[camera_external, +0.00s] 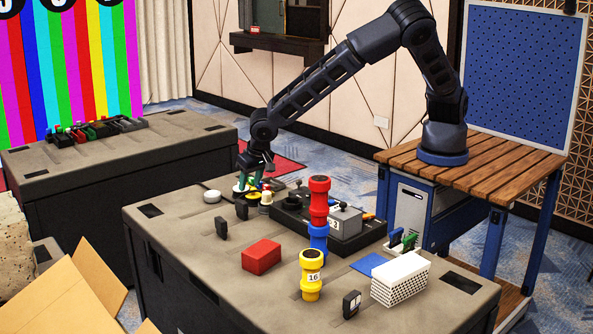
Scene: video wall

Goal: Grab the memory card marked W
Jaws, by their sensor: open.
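Several small dark upright pieces that look like memory cards stand on the grey case top (190,240). One dark card (351,304) with a pale label stands at the front edge. A second dark card (221,228) stands at the left, and a third dark card (241,210) stands a little behind it. I cannot read a W on any of them. My gripper (250,182) is open, pointing down low over the back left of the case, behind the third card. Small coloured things lie around its fingertips, and I cannot tell whether it touches them.
A red block (262,257), a yellow cylinder marked 16 (311,276), a red cylinder (319,200) on a blue one (318,238), and a white perforated box (401,279) stand on the case. A black console (345,236) is behind them. A white disc (212,196) lies at the back left.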

